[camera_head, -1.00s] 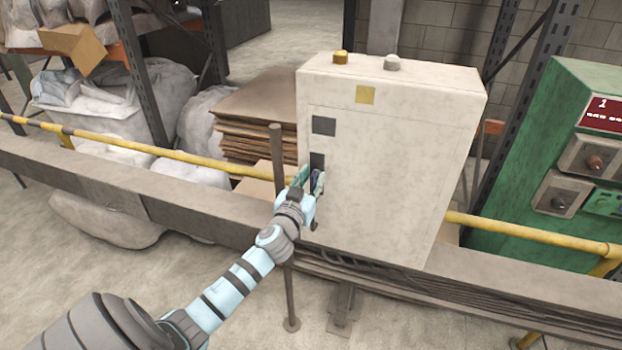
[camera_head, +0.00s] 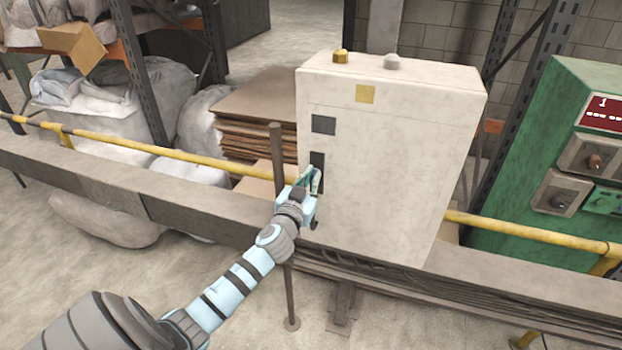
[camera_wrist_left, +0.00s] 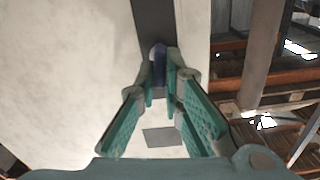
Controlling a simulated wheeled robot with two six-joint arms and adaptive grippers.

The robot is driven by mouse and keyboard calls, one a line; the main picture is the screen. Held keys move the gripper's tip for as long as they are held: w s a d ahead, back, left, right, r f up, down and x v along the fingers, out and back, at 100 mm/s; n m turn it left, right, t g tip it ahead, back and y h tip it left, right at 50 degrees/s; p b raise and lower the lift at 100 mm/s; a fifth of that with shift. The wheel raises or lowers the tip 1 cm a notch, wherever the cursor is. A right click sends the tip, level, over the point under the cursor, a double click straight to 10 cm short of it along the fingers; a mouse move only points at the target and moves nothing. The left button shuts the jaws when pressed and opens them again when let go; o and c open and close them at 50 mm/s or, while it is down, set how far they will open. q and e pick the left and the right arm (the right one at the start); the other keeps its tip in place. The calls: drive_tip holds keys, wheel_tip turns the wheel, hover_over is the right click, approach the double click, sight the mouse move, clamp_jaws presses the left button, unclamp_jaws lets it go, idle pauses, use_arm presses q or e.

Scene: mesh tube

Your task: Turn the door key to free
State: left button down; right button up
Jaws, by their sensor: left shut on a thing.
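A pale, scuffed cabinet (camera_head: 400,150) stands in the middle of the head view. Its front has a dark upright lock plate (camera_head: 317,159), which also shows as a dark strip in the left wrist view (camera_wrist_left: 153,18). A small dark blue key (camera_wrist_left: 158,50) stands against this strip. My left gripper (camera_head: 314,180) is at the plate, its teal fingers shut on the key; the fingertips (camera_wrist_left: 159,72) flank it in the left wrist view. The fingers hide most of the key in the head view. My right gripper is not in view.
A thin upright post (camera_head: 277,190) stands just left of the cabinet, close to my left wrist. A yellow rail (camera_head: 150,154) runs behind. A green machine (camera_head: 530,150) stands at the right. A dark square (camera_head: 323,124) sits above the lock plate.

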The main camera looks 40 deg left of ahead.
use_arm(q)
drive_tip(key=m, duration=0.7)
drive_tip(key=shift+d+f+m+p, duration=0.1)
drive_tip(key=shift+d+m+p, duration=0.15)
drive_tip(key=shift+m+p, duration=0.15)
drive_tip(key=m, duration=0.4)
drive_tip(key=shift+w+d+f+m, duration=0.1)
drive_tip(key=shift+f+m, duration=0.05)
drive_tip(key=shift+m, duration=0.15)
drive_tip(key=shift+f+m+p, duration=0.15)
drive_tip(key=shift+m+p, duration=0.4)
drive_tip(key=shift+m, duration=1.35)
drive_tip(key=c, duration=1.7)
unclamp_jaws()
